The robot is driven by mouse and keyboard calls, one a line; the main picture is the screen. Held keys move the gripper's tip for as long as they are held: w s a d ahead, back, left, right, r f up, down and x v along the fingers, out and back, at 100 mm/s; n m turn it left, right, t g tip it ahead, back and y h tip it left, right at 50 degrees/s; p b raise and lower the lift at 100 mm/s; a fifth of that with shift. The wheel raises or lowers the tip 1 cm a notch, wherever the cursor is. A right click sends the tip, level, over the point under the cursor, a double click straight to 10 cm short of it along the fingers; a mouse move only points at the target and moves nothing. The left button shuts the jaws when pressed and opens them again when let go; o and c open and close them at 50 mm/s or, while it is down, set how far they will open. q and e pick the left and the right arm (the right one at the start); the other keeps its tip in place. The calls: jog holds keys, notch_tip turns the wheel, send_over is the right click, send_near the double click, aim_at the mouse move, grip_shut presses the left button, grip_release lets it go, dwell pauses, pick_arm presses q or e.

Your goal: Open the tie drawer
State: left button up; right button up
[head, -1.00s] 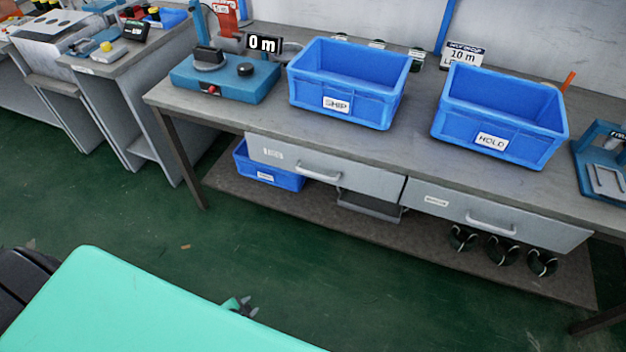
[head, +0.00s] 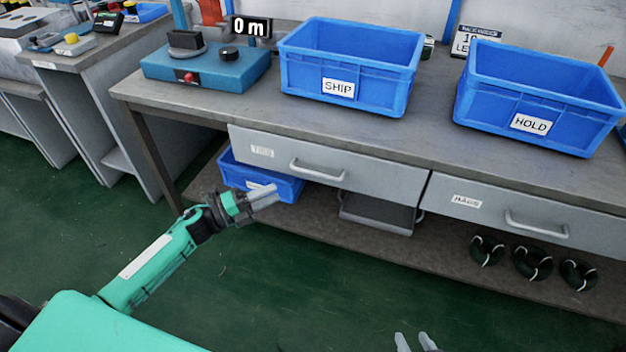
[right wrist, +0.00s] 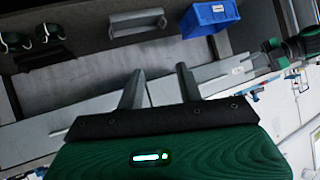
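The tie drawer (head: 240,140) is the left grey drawer under the bench, with a TIES label (head: 262,152) and a bar handle (head: 317,171). It looks shut, its front in line with the bench. My left gripper (head: 272,195) is in front of and below the drawer's left part, left of the handle and apart from it. Its fingers are seen nearly edge-on, so their gap is unclear. My right gripper (head: 415,343) shows only its fingertips at the bottom edge of the head view. In the right wrist view its fingers (right wrist: 160,88) are apart with nothing between them.
The BAGS drawer (head: 490,205) is to the right. A blue bin (head: 228,172), a grey tray (head: 375,217) and several dark coils (head: 532,262) are on the lower shelf. SHIP (head: 340,105) and HOLD (head: 500,130) bins stand on the bench. Green floor in front is clear.

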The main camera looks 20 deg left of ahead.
aim_at(316, 173)
pick_arm(q)
jog(key=x, duration=1.4)
jog(key=shift+s+r, duration=0.1)
jog(key=shift+r, duration=0.15)
grip_shut()
